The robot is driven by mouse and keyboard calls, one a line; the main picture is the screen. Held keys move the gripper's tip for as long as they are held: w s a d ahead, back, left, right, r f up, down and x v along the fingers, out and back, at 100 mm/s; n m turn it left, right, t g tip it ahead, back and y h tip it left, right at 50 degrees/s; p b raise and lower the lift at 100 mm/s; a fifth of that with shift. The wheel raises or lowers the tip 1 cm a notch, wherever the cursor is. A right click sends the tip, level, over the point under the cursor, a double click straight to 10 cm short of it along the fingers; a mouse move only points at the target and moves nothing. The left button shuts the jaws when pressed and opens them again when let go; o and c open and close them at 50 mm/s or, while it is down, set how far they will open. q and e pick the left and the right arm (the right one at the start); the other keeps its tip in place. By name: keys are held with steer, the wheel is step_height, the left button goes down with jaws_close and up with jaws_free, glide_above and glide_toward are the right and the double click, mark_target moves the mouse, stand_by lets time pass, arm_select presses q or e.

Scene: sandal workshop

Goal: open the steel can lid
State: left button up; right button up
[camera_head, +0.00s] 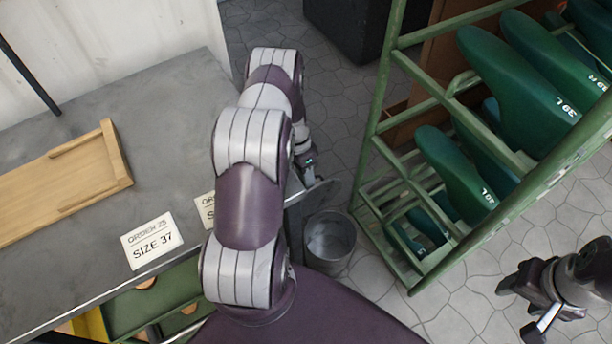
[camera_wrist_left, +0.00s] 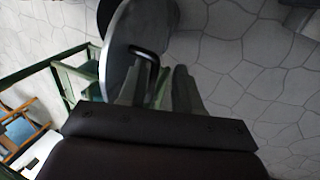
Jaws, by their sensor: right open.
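The steel can (camera_head: 330,243) stands on the floor beside the bench end, and its mouth is uncovered. Its round grey lid (camera_head: 320,194) is tilted up at the can's back left side. In the left wrist view the lid (camera_wrist_left: 117,50) stands nearly edge-on, with a dark loop handle (camera_wrist_left: 149,62). My left gripper (camera_head: 308,172) is at the lid. Its fingers (camera_wrist_left: 155,85) are close together on either side of the handle, hiding part of it. My right gripper (camera_head: 540,306) is open and empty over the floor at the lower right.
A green rack (camera_head: 398,150) with several green shoe lasts (camera_head: 455,175) stands close right of the can. The grey bench (camera_head: 165,100) at the left holds a wooden tray (camera_head: 118,153) and order cards (camera_head: 152,240). Floor is clear between the rack and my right gripper.

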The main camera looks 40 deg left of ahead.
arm_select(q)
steer(key=p+v, duration=0.3)
steer(key=v, duration=0.9)
steer(key=shift+r, duration=0.25)
